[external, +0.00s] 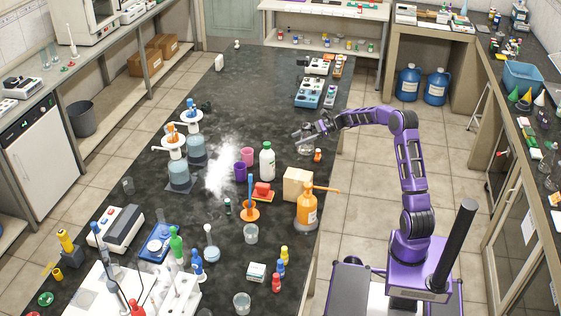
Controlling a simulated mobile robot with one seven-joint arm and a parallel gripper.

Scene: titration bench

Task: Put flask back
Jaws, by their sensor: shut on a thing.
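My gripper (305,133) is above the right side of the dark bench, at about its middle length. It is shut on a clear glass flask (306,148), which shows faintly below and around the fingers. The flask is small here, and I cannot tell whether it touches the bench top. Another clear flask with a long neck (211,252) stands near the front of the bench.
A white bottle (267,160), purple cup (240,172), pink cup (247,155), tan block (297,185) and orange bottle (307,208) stand nearer the front. A small orange-capped bottle (317,155) is right beside the flask. A whitish haze lies left of the cups.

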